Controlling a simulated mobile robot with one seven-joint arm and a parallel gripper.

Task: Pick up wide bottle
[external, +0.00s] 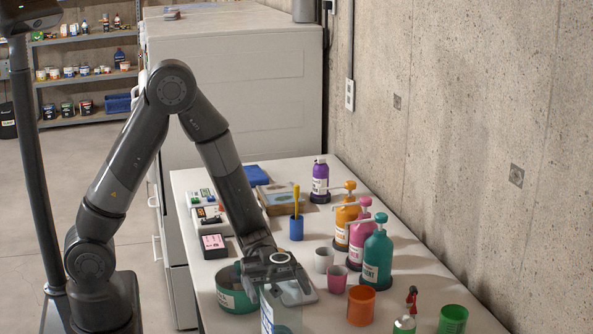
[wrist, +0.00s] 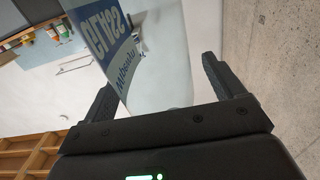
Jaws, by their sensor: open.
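A wide clear bottle with a blue and white label (external: 268,314) stands at the near edge of the table in the external view, its lower part cut off by the frame. In the wrist view the bottle (wrist: 172,50) lies between the two fingers. My gripper (external: 280,284) is at the bottle's top in the external view. In the wrist view my gripper (wrist: 160,82) is open, with one finger on each side of the bottle. The left finger looks close to the label; I cannot tell whether it touches.
A green tub (external: 236,292) stands left of the bottle. An orange cup (external: 361,305), a pink cup (external: 337,279) and a green cup (external: 453,319) stand to the right. Several pump bottles, including a teal one (external: 378,257), line the wall side.

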